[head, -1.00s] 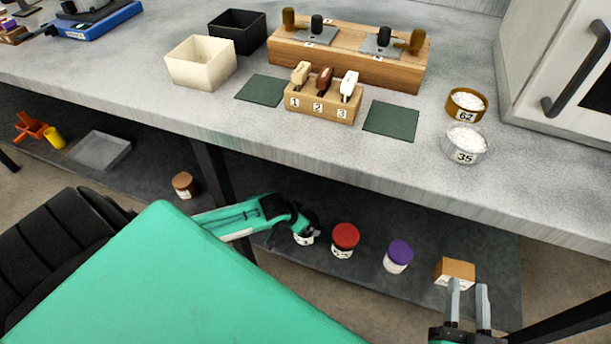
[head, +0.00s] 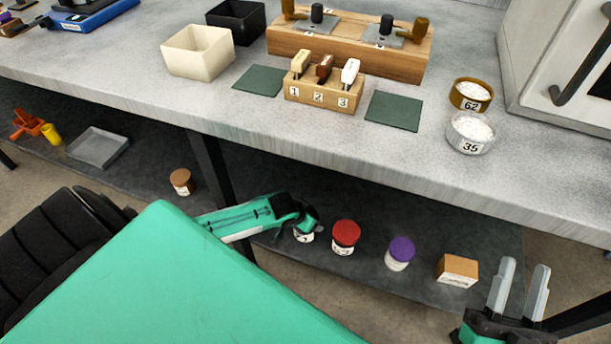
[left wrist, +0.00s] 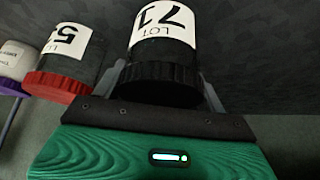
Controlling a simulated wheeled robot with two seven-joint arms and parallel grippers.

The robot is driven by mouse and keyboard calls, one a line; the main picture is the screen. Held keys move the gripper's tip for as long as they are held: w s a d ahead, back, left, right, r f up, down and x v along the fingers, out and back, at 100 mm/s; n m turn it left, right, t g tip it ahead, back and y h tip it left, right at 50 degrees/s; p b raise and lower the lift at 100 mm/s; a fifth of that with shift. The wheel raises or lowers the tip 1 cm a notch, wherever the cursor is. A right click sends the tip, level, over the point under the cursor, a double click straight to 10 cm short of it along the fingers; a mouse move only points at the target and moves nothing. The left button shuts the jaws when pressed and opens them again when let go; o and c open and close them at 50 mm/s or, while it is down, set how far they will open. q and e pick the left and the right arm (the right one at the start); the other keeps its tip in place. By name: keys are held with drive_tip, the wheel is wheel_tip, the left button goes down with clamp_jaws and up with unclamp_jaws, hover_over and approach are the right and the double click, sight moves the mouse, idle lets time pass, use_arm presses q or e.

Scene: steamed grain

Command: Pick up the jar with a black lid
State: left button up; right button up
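The jar with the black lid shows in the left wrist view (left wrist: 160,50), with a white label reading LOT 71. In the head view, only its white label side (head: 303,237) shows below my left gripper (head: 308,222); the rest is hidden. My left gripper has one finger on each side of the black lid in the left wrist view (left wrist: 162,75). Whether the fingers press on it cannot be told. The jar appears to stand on the lower shelf. My right gripper (head: 520,276) is open and empty at the lower right.
On the lower shelf (head: 430,215) stand a red-lidded jar (head: 345,235), a purple-lidded jar (head: 399,252), a cardboard box (head: 457,270) and a brown-lidded jar (head: 181,181). The grey worktop (head: 300,125) overhangs the shelf.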

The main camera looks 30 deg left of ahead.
use_arm(q)
drive_tip(key=c, duration=0.5)
drive_tip(key=shift+r, duration=0.1)
